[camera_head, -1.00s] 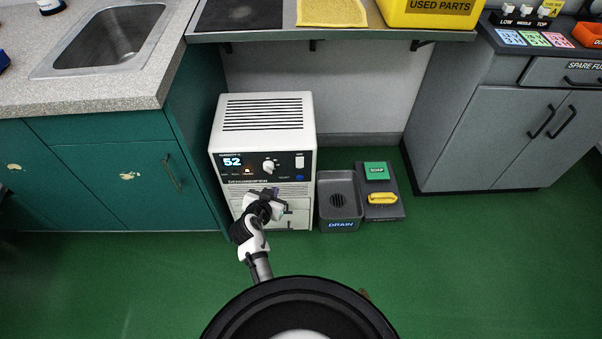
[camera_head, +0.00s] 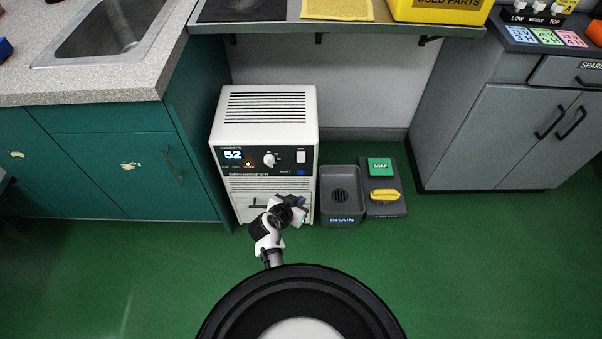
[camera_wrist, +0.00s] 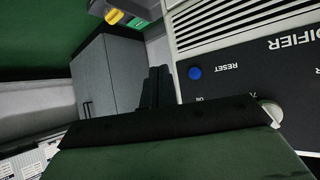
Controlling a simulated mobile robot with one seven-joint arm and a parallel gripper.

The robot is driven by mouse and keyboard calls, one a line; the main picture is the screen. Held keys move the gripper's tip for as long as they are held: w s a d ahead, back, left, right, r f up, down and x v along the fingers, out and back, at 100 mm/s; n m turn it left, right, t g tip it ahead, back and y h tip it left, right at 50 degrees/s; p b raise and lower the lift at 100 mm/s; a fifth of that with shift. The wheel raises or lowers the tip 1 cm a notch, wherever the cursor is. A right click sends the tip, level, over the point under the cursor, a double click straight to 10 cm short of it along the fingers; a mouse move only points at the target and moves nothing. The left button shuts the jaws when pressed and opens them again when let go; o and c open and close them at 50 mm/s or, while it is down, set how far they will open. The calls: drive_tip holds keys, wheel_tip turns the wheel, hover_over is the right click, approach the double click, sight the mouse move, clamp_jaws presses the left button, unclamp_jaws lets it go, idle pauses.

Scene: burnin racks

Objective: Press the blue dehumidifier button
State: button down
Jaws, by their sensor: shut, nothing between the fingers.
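The white dehumidifier (camera_head: 269,103) stands on the floor between the teal cabinet and the drain tray, its dark panel reading 52. The blue button (camera_head: 301,172) is at the lower right of that panel. In the wrist view the blue button (camera_wrist: 195,73) sits beside the word RESET, near a pale knob (camera_wrist: 271,112). My gripper (camera_head: 303,205) is in front of the unit's lower right, below the button in the head view. In the wrist view my dark fingers (camera_wrist: 156,88) are shut and empty, just left of the button; contact cannot be seen.
A grey drain tray (camera_head: 341,222) and a dark tray with green soap (camera_head: 380,167) and a yellow item (camera_head: 385,195) lie right of the unit. A teal cabinet (camera_head: 110,175) is at left, a grey cabinet (camera_head: 490,130) at right. A shelf (camera_head: 270,29) overhangs behind. The green floor in front is clear.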

sight(301, 172)
drive_tip(key=w+b, duration=0.2)
drive_tip(key=w, duration=0.5)
drive_tip(key=shift+w, duration=0.15)
drive_tip(key=shift+w, duration=0.1)
idle(1.8)
drive_tip(key=shift+w+b, duration=0.3)
drive_tip(key=shift+b, duration=0.05)
drive_tip(key=shift+w, duration=0.45)
idle(0.5)
drive_tip(key=shift+s, duration=0.85)
